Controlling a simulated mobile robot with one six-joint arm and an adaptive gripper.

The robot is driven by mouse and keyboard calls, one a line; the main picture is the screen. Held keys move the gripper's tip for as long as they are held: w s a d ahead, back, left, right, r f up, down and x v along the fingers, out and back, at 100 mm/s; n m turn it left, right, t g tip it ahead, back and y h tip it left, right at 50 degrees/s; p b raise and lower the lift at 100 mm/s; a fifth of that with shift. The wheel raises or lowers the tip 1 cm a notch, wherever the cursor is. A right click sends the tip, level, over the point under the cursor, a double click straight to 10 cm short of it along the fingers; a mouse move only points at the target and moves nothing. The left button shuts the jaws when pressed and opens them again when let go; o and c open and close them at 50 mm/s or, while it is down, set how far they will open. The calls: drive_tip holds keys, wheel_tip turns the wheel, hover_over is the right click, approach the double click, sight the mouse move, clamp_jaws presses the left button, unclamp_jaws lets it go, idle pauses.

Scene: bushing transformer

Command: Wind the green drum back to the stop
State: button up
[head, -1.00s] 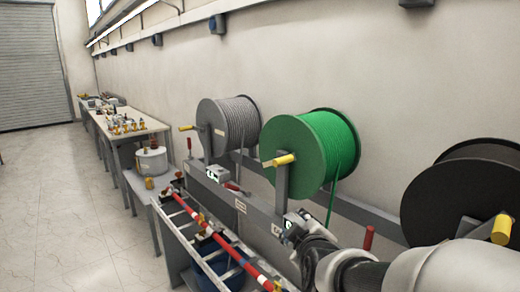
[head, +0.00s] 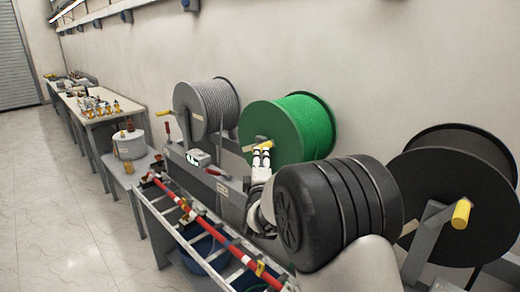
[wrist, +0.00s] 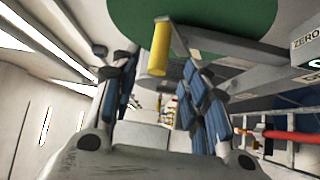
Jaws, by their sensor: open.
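The green drum (head: 305,128) stands on its stand against the wall, wound with green cable. Its crank has a yellow handle (wrist: 159,48), partly hidden by my gripper in the head view. My gripper (head: 261,153) is raised in front of the green drum, at the crank. In the wrist view my gripper (wrist: 158,68) is open, with the yellow handle showing between its two blue-padded fingers. The handle looks free of both fingers, but I cannot tell how deep it sits between them. My black forearm hides the drum's lower right.
A grey drum (head: 207,108) with its own handle stands to the left, and a black drum (head: 463,190) with a yellow handle to the right. A red pole (head: 206,222) lies on the ladder-like rack in front. A label reading ZERO (wrist: 306,40) shows at the wrist view's right.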

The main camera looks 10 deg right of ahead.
sight(261, 151)
drive_tip(key=w, duration=0.3)
drive_tip(key=w+d, duration=0.1)
drive_tip(key=w, duration=0.4)
drive_tip(key=shift+w+d+r, duration=0.2)
drive_tip(key=shift+w+r, duration=0.15)
clamp_jaws()
idle(0.4)
